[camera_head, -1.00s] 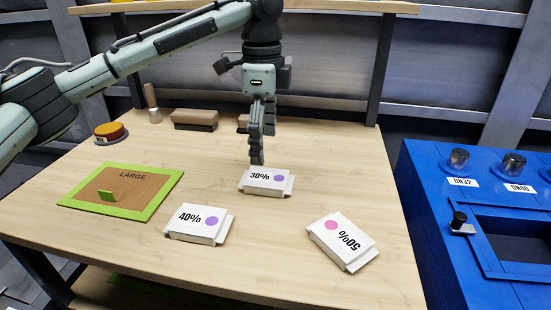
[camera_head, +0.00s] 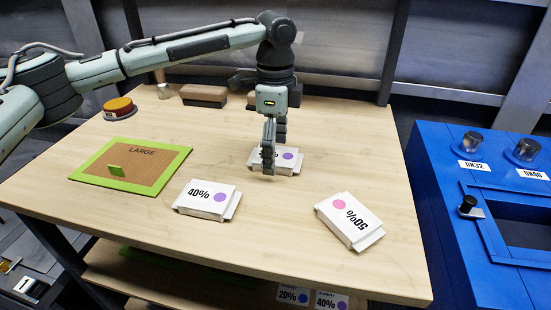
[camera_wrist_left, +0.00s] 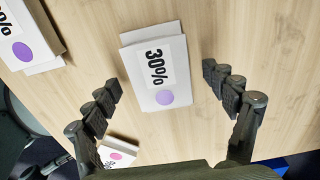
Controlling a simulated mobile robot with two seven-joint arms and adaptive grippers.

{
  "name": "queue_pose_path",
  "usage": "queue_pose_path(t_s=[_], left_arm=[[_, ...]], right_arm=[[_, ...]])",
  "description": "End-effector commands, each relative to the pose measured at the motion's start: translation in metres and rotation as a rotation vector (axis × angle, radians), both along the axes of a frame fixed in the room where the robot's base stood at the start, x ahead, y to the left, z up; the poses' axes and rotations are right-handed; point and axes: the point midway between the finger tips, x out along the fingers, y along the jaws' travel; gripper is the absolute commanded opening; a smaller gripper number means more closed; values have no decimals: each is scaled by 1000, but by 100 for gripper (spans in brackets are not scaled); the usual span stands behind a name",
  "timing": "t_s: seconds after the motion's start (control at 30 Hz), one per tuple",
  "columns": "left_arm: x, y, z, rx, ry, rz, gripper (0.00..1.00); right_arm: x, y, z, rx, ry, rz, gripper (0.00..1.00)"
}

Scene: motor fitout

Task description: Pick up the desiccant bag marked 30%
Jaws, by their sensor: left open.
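The white desiccant bag marked 30% (camera_head: 287,160), with a purple dot, lies flat on the wooden table. In the head view my left gripper (camera_head: 269,160) stands over it and hides part of its label. In the left wrist view the 30% bag (camera_wrist_left: 157,68) lies between the two spread fingers of my open left gripper (camera_wrist_left: 164,90), with a gap on each side. The bag marked 40% (camera_head: 208,199), purple dot, lies nearer and to the left. The bag marked 50% (camera_head: 349,220), pink dot, lies to the right. My right gripper is not in view.
A brush (camera_head: 204,95) is at the back. A blue cabinet (camera_head: 445,170) stands right.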

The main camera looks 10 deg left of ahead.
Motion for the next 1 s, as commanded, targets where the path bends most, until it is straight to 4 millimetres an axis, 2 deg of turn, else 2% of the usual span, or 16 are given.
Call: queue_pose_path(t_s=[0.07,0.47,0.77,0.87,1.0], left_arm=[[0,0,0,0,0,0,77],[0,0,0,0,0,0,27],[0,0,3,-1,-1,0,26],[1,0,9,-1,-2,0,26],[1,-1,27,-1,-3,-1,26]], right_arm=[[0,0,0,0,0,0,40],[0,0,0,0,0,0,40],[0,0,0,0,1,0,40],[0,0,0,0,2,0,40],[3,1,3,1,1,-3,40]])
